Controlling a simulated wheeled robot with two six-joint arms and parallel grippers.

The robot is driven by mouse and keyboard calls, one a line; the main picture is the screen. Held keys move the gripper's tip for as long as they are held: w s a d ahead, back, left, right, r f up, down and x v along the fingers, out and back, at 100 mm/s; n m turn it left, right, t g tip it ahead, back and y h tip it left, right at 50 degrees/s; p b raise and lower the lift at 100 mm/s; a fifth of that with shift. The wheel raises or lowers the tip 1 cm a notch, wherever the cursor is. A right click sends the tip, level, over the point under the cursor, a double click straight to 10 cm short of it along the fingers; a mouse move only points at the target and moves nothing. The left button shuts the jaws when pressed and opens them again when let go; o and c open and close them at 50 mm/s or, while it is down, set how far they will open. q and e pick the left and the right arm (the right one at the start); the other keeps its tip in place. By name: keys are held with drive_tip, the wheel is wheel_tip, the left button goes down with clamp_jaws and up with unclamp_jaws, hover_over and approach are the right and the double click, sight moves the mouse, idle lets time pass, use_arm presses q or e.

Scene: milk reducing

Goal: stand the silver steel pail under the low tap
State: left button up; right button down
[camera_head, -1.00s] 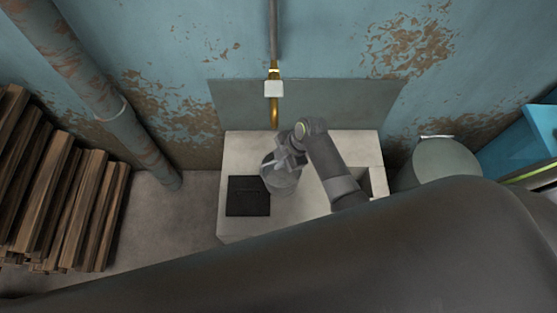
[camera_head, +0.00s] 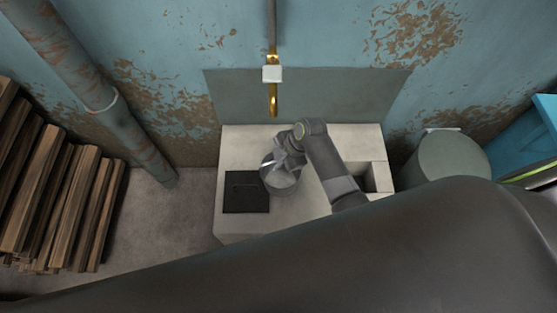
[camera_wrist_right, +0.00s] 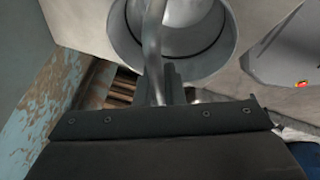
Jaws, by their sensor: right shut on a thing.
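The silver steel pail (camera_head: 281,183) is over the pale block, beside the black square mat, in the head view. In the right wrist view the pail (camera_wrist_right: 208,38) shows its round rim and inside, with its handle running down to the jaws. My right gripper (camera_head: 283,160) is shut on the pail's handle; it also shows in the right wrist view (camera_wrist_right: 165,92). I cannot tell whether the pail's base touches the block. The low tap (camera_head: 272,98), brass with a white block, hangs on the wall behind the pail. My left gripper is not in view.
The pale block (camera_head: 232,225) carries a black square mat (camera_head: 245,204) left of the pail and has a recess at its right. A round grey-green container (camera_head: 447,160) stands at right. Stacked planks (camera_head: 62,195) and a pipe (camera_head: 130,135) are at left.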

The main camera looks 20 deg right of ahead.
drive_tip(key=c, duration=1.5)
unclamp_jaws()
drive_tip(key=shift+o, duration=0.2)
drive_tip(key=p+v, duration=0.2)
drive_tip(key=v, duration=1.5)
drive_tip(key=shift+r+p, duration=0.15)
drive_tip(key=shift+p, duration=0.25)
